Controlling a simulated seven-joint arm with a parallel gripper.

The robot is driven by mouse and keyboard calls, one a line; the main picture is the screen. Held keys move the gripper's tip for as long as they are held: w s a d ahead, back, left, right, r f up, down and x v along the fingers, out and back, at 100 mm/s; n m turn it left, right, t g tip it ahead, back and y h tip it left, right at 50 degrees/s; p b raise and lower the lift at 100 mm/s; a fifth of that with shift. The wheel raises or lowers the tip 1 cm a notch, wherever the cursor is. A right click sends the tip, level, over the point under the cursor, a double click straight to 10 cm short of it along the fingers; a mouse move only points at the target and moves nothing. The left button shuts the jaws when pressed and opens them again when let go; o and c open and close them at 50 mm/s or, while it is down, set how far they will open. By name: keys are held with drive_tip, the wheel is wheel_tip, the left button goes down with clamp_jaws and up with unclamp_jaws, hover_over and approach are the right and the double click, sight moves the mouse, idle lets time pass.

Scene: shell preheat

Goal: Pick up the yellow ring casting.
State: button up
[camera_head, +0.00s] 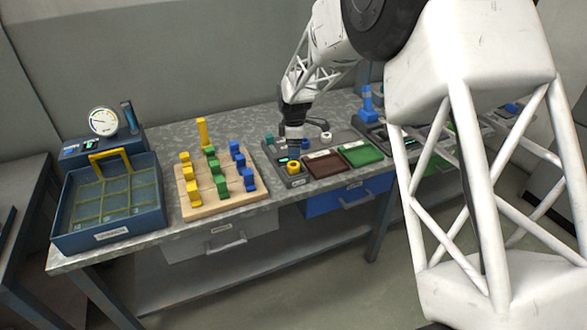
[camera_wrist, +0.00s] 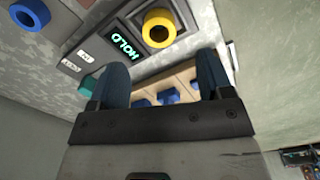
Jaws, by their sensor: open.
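The yellow ring casting (camera_head: 293,168) sits at the front left of a dark grey station on the bench. It also shows in the wrist view (camera_wrist: 147,26), with its dark hole facing the camera. My gripper (camera_head: 293,150) is open and hangs just behind and above the ring in the head view. In the wrist view, the two dark blue fingers (camera_wrist: 163,66) are spread apart with nothing held between them. The ring appears beyond the fingertips, roughly in line with the gap. The exact distance from fingers to ring cannot be told.
A lit display reading HOLD (camera_wrist: 122,42) is beside the ring. Brown (camera_head: 323,166) and green (camera_head: 361,154) trays lie to its right. A wooden board (camera_head: 237,200) with several coloured pieces and a blue basket (camera_head: 106,239) stand left. A blue ring (camera_wrist: 29,14) shows in the wrist view.

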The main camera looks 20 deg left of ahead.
sight(294, 163)
drive_tip(key=shift+f, duration=1.3)
drive_tip(key=shift+a+f, duration=0.1)
drive_tip(key=shift+f, duration=2.5)
drive_tip(key=c, duration=1)
drive_tip(key=shift+r, duration=0.15)
drive_tip(key=shift+c, duration=0.2)
